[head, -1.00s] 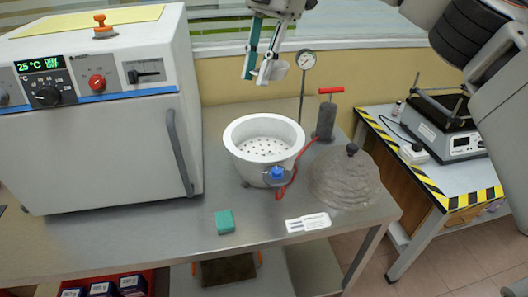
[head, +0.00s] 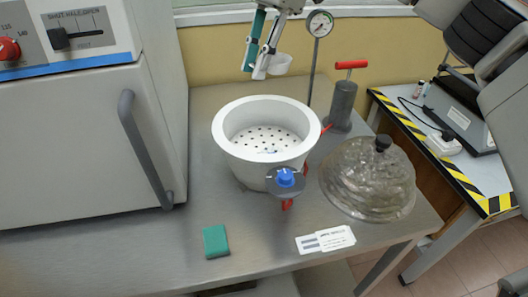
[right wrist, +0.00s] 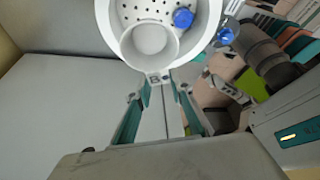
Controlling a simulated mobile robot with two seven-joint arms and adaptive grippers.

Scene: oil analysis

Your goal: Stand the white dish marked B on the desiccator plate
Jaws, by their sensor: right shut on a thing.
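The white dish (head: 281,64) is a small round cup held in the air by my right gripper (head: 262,72) at the top of the head view. In the right wrist view the dish (right wrist: 150,46) is upright and looks empty, with a tab marked B (right wrist: 154,79) between the fingertips. The desiccator plate (head: 265,138) is a white perforated disc inside the wide white desiccator bowl (head: 224,128). The plate (right wrist: 135,12) also shows beyond the dish in the right wrist view. The dish is apart from the plate. My left gripper is out of view.
A clear domed lid (head: 370,185) lies right of the bowl. A blue-knobbed valve (head: 285,178) juts from the bowl's front. A gauge (head: 319,25) and a red-handled pump (head: 343,100) stand behind. An oven (head: 80,150) stands left; a green block (head: 216,241) lies in front.

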